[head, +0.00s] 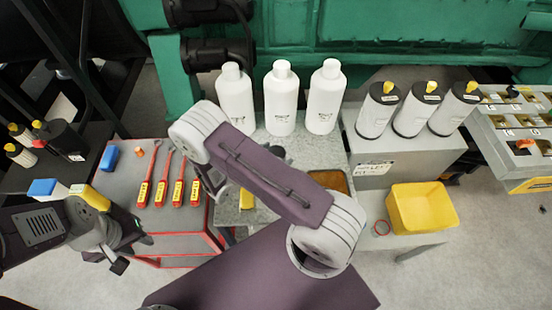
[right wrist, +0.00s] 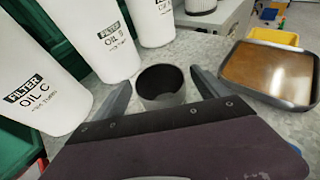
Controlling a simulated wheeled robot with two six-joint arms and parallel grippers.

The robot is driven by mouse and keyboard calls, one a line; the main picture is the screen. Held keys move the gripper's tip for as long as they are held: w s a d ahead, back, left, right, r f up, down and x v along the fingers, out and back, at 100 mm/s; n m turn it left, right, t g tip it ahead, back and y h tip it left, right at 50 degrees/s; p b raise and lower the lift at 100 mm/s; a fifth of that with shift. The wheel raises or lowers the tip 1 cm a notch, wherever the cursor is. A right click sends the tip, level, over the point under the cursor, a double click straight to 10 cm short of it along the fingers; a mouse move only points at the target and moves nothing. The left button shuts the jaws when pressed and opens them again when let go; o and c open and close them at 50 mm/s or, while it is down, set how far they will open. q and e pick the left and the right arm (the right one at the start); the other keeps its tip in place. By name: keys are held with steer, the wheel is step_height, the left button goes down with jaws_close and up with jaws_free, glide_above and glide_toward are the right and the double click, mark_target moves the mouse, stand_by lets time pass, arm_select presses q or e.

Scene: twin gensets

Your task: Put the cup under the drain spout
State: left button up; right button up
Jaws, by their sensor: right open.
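The cup (right wrist: 161,86), dark grey and round with an open top, stands upright on a speckled grey bench in the right wrist view. My right gripper (right wrist: 162,80) is open, with one finger on either side of the cup and visible room around it. In the head view my purple right arm hides most of this gripper, and a dark round shape beside the arm (head: 272,153) looks like the cup. My left gripper (head: 112,250) hangs at the lower left, by the red-edged grey cart, away from the cup; its jaws are unclear. I cannot make out a drain spout.
White oil filter bottles (head: 282,98) stand behind the cup. A tray with brown liquid (right wrist: 268,72) is right of it. A yellow bin (head: 422,207) and grey canisters (head: 415,108) are further right. Red-handled tools (head: 178,185) lie on the cart (head: 182,218).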

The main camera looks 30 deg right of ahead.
steer(key=shift+w+d+f, duration=0.15)
steer(key=shift+d+f, duration=0.1)
steer(key=shift+d, duration=0.15)
steer(key=shift+a+r, duration=0.1)
steer(key=shift+a, duration=0.05)
steer(key=c, duration=1.7)
steer(key=shift+r, duration=0.5)
step_height(320, 180, up, 3)
steer(key=shift+r, duration=0.1)
steer(key=s+d+r+p, duration=0.1)
steer(key=s+r+p, duration=0.1)
steer(key=s, duration=0.1)
steer(key=s+d+r+p, duration=0.2)
steer(key=s+p, duration=0.1)
steer(key=s, duration=0.1)
steer(key=s+d+r+p, duration=0.1)
steer(key=s+r+p, duration=0.1)
steer(key=s+p, duration=0.1)
steer(key=shift+s+d+r, duration=0.4)
steer(key=shift+s, duration=0.05)
